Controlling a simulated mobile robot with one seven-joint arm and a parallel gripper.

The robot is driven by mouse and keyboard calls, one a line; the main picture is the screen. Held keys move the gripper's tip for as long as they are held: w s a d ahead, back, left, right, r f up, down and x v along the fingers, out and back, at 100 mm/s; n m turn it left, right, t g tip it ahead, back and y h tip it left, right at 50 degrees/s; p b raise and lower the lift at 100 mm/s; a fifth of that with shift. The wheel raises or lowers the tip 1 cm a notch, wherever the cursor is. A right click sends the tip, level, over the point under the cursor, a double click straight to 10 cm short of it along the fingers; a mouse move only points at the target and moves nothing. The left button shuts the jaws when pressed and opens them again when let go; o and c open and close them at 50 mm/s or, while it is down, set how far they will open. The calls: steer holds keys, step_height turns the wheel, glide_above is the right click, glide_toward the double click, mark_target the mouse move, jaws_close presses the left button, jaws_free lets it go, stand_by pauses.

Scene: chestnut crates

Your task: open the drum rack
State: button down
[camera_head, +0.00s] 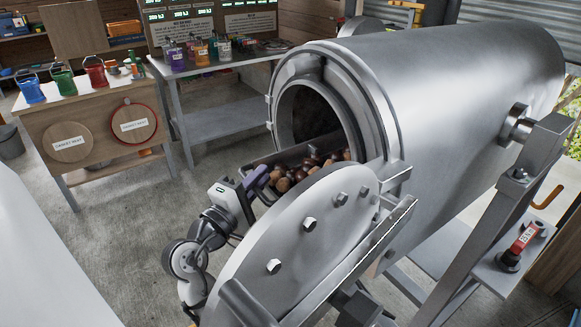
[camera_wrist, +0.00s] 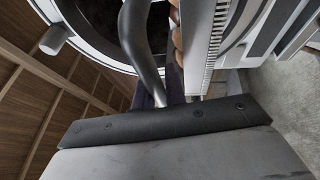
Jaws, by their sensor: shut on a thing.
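The drum (camera_head: 450,95) is a large grey metal cylinder lying on its side, with its round mouth open. The drum rack (camera_head: 290,151), a metal trough of brown chestnuts (camera_head: 312,167), shows at the mouth and extends some way out of it. My gripper (camera_head: 262,180) is at the rack's outer end, with its purple fingers at the rim. In the wrist view, a curved grey bar (camera_wrist: 138,40), which looks like the rack's handle, runs down to my gripper (camera_wrist: 160,96). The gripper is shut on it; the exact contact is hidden.
The round bolted drum door (camera_head: 300,235) stands open close to the right of my arm. A metal stand with a red-handled lever (camera_head: 523,240) is at the right. A wooden bench (camera_head: 100,95) with coloured containers and a grey table (camera_head: 215,70) stand behind. The concrete floor (camera_head: 110,230) at left is clear.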

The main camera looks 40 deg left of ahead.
steer(key=s+a, duration=0.3)
steer(key=s, duration=0.6)
steer(key=shift+s+a+p, duration=0.15)
steer(key=shift+s+p, duration=0.1)
steer(key=shift+p, duration=0.05)
steer(key=shift+r, duration=0.1)
steer(key=c, duration=1.7)
jaws_free()
steer(key=s+b, duration=0.1)
steer(key=s, duration=0.3)
steer(key=s+f+b, duration=0.1)
steer(key=s, duration=0.4)
steer(key=s+f+b, duration=0.1)
steer(key=s, duration=0.3)
steer(key=shift+s+d+f, duration=0.25)
steer(key=shift+s+d, duration=0.05)
steer(key=shift+d, duration=0.1)
